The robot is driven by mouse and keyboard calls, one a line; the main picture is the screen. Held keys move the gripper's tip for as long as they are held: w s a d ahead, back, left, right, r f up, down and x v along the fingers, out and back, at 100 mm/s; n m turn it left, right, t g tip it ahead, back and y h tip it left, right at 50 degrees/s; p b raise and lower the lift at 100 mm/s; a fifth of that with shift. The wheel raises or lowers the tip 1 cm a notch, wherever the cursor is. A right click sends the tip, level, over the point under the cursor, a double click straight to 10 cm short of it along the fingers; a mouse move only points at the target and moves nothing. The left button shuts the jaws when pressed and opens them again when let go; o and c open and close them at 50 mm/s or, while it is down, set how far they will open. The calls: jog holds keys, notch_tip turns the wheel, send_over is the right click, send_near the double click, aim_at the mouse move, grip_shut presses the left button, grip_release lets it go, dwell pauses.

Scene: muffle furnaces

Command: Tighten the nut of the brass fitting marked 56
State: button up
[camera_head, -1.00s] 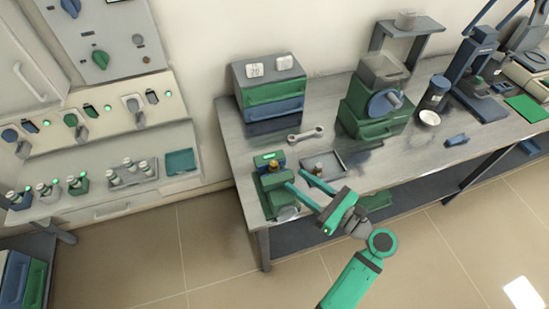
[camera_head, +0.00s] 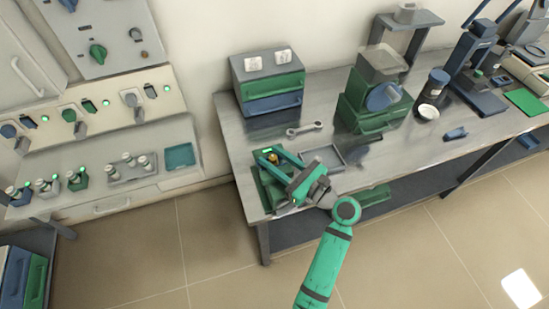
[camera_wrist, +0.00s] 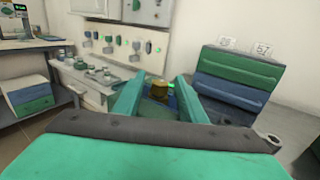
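The brass fitting (camera_head: 273,158) stands upright at the green and blue fixture on the left end of the steel bench. It also shows in the wrist view (camera_wrist: 159,88), between the two green fingers and beyond them. My gripper (camera_head: 267,152) is open, its fingers spread on either side of the brass part. I cannot tell whether either finger touches it. In the wrist view the fingers (camera_wrist: 159,80) show clear gaps beside the brass. The fitting's lower part is hidden and no number is legible on it. A wrench (camera_head: 305,129) lies on the bench behind.
A drawer unit (camera_head: 268,82) with two label cards stands behind the fixture. A grey tray (camera_head: 338,168) lies to the right, partly hidden by my gripper. A green machine (camera_head: 372,110) stands farther right. Furnace panels with sockets and small bottles (camera_head: 143,163) are at the left.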

grip_shut()
